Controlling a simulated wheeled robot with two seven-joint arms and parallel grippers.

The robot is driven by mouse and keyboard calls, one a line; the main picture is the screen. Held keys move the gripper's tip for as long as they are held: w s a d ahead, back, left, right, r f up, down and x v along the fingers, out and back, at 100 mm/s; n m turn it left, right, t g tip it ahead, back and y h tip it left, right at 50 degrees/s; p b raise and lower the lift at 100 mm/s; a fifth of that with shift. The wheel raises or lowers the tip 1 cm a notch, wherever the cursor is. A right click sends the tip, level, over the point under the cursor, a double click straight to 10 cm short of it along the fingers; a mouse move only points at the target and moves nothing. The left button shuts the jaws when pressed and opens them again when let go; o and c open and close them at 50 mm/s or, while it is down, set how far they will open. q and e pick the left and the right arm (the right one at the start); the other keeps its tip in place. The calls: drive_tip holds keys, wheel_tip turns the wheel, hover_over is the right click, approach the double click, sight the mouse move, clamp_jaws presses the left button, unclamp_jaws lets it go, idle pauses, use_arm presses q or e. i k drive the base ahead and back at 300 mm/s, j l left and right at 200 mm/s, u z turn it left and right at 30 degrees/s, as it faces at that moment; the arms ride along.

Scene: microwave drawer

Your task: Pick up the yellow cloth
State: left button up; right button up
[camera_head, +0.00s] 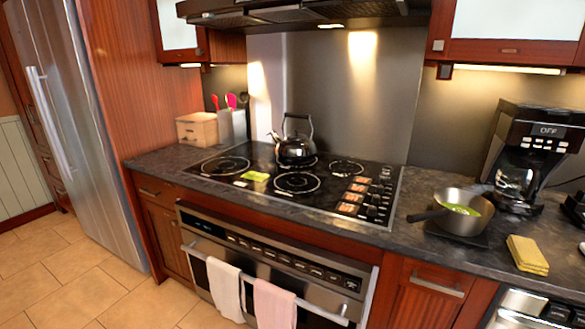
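A folded yellow cloth (527,255), looking like a thick pad, lies on the dark countertop at the right, in front of the coffee maker and to the right of the pan. A smaller yellow-green flat item (254,176) lies on the cooktop between the left burners; I cannot tell what it is. Neither of my grippers is in view.
A pan (466,214) with green contents stands left of the cloth, and a coffee maker (528,150) behind it. A kettle (296,148) sits on the cooktop (232,188). Two towels, one white (226,288) and one pink (274,303), hang on the oven handle. The tiled floor at left is clear.

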sight(528, 257)
drive_tip(key=z, duration=1.55)
